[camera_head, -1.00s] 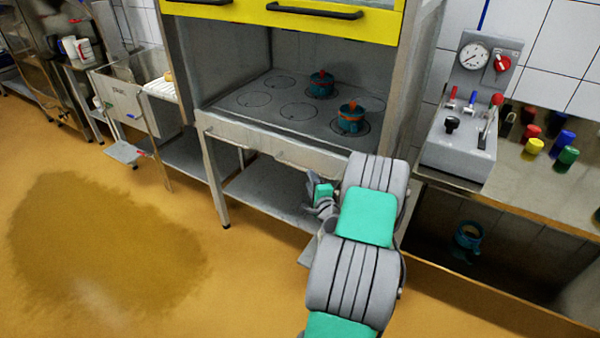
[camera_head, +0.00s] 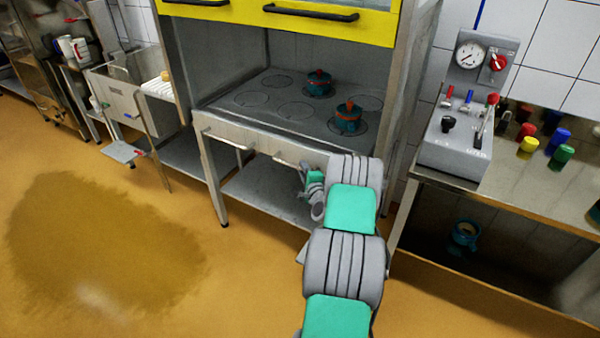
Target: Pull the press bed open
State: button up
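The press bed (camera_head: 262,112) is a dark grey flat top with ring marks, set in a tall frame under a yellow-fronted hood. Its pale front panel (camera_head: 262,139) carries a left bar handle (camera_head: 229,141) and a right bar handle (camera_head: 284,161). Two teal moulds with orange-red tops, a rear one (camera_head: 319,83) and a front one (camera_head: 348,118), stand on the bed. My gripper (camera_head: 304,174) is at the front panel, by the right handle's right end. My arm hides part of it, and I cannot tell whether it touches the handle or how its fingers stand.
A control box (camera_head: 455,143) with a gauge and levers stands on the steel counter (camera_head: 530,185) at right, beside several coloured caps. A lower shelf (camera_head: 262,195) lies under the bed. The floor at front left is free, with a brown patch (camera_head: 95,240).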

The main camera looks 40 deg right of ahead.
grip_shut()
jog(key=shift+a, duration=0.1)
dwell(0.8)
